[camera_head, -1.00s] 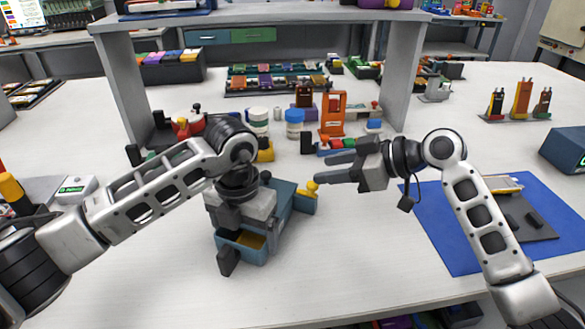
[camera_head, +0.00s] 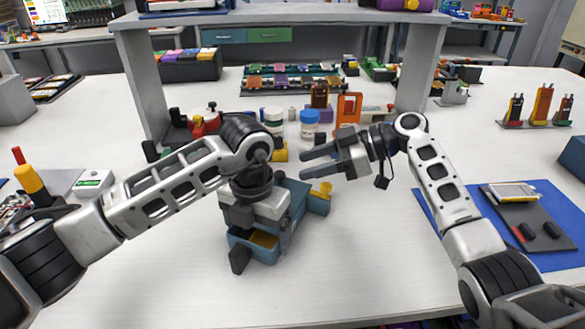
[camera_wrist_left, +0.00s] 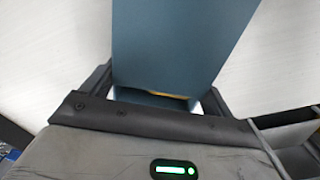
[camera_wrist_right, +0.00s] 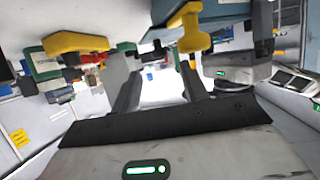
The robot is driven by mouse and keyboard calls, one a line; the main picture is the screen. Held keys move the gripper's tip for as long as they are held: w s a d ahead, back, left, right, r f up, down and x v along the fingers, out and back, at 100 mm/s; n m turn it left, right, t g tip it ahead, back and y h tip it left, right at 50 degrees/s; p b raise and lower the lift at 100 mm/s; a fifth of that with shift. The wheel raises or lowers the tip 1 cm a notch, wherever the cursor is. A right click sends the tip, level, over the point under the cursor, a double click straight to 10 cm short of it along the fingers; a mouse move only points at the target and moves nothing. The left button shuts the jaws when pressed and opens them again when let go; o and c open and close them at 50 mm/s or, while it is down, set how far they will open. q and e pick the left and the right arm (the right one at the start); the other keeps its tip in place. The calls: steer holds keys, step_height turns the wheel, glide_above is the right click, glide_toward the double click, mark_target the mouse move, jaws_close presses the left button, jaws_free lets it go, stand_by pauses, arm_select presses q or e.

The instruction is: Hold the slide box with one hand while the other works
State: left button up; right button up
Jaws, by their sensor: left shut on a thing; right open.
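The slide box (camera_head: 294,203) is a blue-teal box on the white table, with a drawer part (camera_head: 262,243) at its front showing a yellow inside. A yellow knob (camera_head: 321,189) sticks out at its right end. My left gripper (camera_head: 248,240) is shut on the box from above; the box also fills the upper middle of the left wrist view (camera_wrist_left: 180,45). My right gripper (camera_head: 308,162) is open and empty, to the right of and above the box, its fingers pointing left. In the right wrist view the yellow knob (camera_wrist_right: 190,30) shows near the fingertips, apart from them.
A blue mat (camera_head: 560,260) with a dark plate and a pouch cell (camera_head: 513,193) lies at the right. White jars (camera_head: 310,122) and an orange stand (camera_head: 348,108) stand behind the box, under a grey shelf (camera_head: 280,14). The table front is clear.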

mark_target(280, 173)
steer(key=shift+x, duration=2.25)
steer(key=shift+c, duration=0.3)
jaws_close()
steer(key=shift+s+a, duration=0.45)
steer(key=shift+s, duration=0.35)
steer(key=shift+s+a, duration=0.4)
steer(key=shift+s, duration=0.35)
steer(key=shift+o, duration=0.3)
jaws_free()
steer(key=shift+d, duration=0.1)
